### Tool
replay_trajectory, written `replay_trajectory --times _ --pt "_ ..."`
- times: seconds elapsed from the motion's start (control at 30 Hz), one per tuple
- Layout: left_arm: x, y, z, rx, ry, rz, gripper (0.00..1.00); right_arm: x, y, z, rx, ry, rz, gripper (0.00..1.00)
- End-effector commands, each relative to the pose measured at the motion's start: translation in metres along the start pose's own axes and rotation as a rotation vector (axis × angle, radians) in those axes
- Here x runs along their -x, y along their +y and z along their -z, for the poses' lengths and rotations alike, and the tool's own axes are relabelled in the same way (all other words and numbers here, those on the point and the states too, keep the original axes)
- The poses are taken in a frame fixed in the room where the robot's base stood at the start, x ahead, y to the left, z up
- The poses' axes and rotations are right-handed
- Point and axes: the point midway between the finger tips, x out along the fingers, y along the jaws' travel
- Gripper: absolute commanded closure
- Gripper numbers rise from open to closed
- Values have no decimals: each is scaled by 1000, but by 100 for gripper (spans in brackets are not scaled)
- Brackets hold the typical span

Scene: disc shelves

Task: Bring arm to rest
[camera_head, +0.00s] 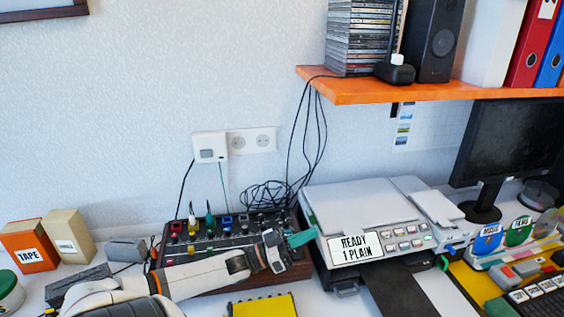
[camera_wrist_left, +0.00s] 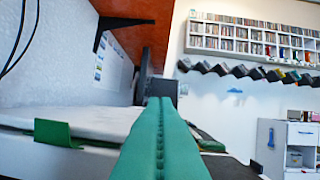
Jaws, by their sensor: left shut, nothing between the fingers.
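My left arm comes in from the lower left in the head view, and its gripper (camera_head: 301,238) has green fingers. They are shut together with nothing between them, beside the front left corner of the white printer (camera_head: 365,208). I cannot tell whether they touch it. In the left wrist view the closed green fingers (camera_wrist_left: 165,135) point away from the camera, with the pale printer top behind them. My right gripper is not in view.
A mixer-like box with knobs and coloured plugs (camera_head: 222,228) lies behind my left forearm. An orange shelf (camera_head: 430,88) overhangs the printer. Loose black cables (camera_head: 265,195) hang behind. A yellow notebook (camera_head: 262,306), a monitor (camera_head: 515,140) and a tape box (camera_head: 28,246) stand around.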

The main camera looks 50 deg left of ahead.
Motion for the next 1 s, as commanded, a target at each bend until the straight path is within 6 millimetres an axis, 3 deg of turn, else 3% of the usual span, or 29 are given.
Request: replay_trajectory --times 0.2,0.4,0.77,1.0 --pt "37 -2 -12 1 4 -1 100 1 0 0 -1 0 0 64" --pt "56 -2 -19 1 1 -2 100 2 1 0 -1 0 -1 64" --pt "60 -2 -22 0 0 0 100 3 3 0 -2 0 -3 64" --pt "50 -6 -52 0 0 0 100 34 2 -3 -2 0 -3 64"
